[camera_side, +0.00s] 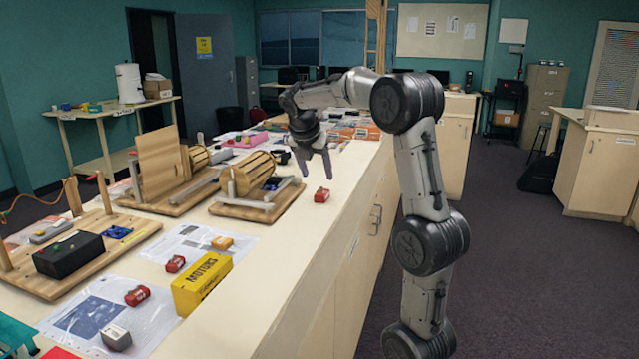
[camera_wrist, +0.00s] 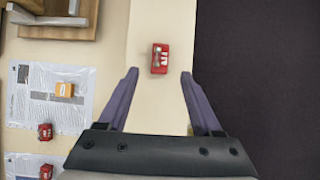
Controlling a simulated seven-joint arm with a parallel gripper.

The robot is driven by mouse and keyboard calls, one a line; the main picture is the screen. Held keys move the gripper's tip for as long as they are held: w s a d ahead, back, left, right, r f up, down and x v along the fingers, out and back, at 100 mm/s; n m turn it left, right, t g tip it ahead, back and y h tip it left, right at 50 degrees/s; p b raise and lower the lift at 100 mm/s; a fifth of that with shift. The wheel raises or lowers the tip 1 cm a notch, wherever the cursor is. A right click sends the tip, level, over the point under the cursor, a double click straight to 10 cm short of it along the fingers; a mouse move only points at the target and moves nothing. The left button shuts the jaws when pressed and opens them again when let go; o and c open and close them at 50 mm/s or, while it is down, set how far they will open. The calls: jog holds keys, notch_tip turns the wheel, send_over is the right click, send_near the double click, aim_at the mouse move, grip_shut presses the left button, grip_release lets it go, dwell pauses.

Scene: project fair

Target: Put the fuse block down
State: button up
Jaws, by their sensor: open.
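A small red fuse block (camera_side: 321,195) rests on the pale bench top near its front edge, to the right of the wooden drum model. In the wrist view the fuse block (camera_wrist: 159,58) shows a white marking and lies just beyond the fingertips, between their lines. My gripper (camera_side: 316,172) is open and empty above the bench, with its purple fingers pointing down. In the wrist view the fingers (camera_wrist: 160,72) are spread wide on either side of the block, touching nothing.
Wooden drum models (camera_side: 248,190) stand left of the block. A yellow MOTORS box (camera_side: 201,284), other red blocks (camera_side: 137,296) and an orange block (camera_wrist: 64,90) lie nearer the camera. The bench edge drops to dark floor (camera_wrist: 255,80) on the right. Bare bench surrounds the block.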

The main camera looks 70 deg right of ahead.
jog(key=s+a+m+t+y, duration=0.1)
jog(key=a+m, duration=0.3)
jog(key=a, duration=0.5)
jog(key=s+a+m+t+y, duration=0.1)
jog(key=s+a+m+t, duration=0.1)
jog(key=a, duration=0.7)
jog(key=s+a+f+m+t+y, duration=0.1)
jog(key=s+a+m, duration=0.2)
jog(key=a+m, duration=0.2)
jog(key=shift+a+m+t+y, duration=0.3)
jog(key=shift+a, duration=1.6)
jog(key=s+a+f+m+t+y, duration=0.1)
jog(key=s+a+f+m+y, duration=0.1)
jog(key=s+a+f+m, duration=0.4)
jog(key=shift+a+y, duration=0.3)
jog(key=shift+a, duration=0.45)
jog(key=shift+o, duration=0.6)
jog(key=shift+s, duration=0.1)
jog(key=shift+r+m, duration=0.1)
jog(key=shift+m, duration=0.2)
